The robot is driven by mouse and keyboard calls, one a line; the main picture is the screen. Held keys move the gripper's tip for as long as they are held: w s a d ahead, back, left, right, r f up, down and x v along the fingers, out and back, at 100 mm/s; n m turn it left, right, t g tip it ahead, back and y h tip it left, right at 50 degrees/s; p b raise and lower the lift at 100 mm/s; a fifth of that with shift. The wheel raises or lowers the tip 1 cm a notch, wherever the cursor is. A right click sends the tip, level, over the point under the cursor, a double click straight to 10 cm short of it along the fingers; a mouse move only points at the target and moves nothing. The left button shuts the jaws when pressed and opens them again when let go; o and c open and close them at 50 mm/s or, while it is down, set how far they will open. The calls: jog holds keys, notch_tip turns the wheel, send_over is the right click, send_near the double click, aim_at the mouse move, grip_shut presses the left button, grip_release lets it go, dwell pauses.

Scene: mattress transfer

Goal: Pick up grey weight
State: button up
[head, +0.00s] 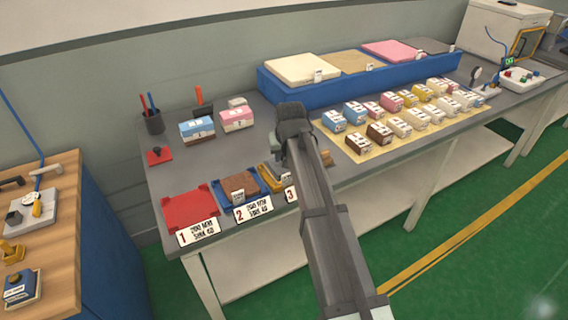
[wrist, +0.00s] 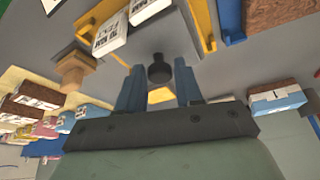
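A small dark grey weight (wrist: 158,70) with a round knob stands on the grey table in the wrist view. My gripper (wrist: 158,82) is open, with its two blue fingers on either side of the weight's near side. Narrow gaps seem to show between fingers and weight, and nothing is clearly held. In the head view the dark end of my arm (head: 294,125) is over the middle of the table and hides the weight and the fingertips.
At the table's front left are a red tray (head: 190,208), a blue tray (head: 222,198) with a brown block, and a yellow tray (head: 270,182), partly behind my arm. A mat (head: 352,153) with several small blocks lies right. A blue rack (head: 300,96) stands behind.

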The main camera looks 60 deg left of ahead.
grip_shut()
jog(key=shift+r, duration=0.15)
dwell(0.4)
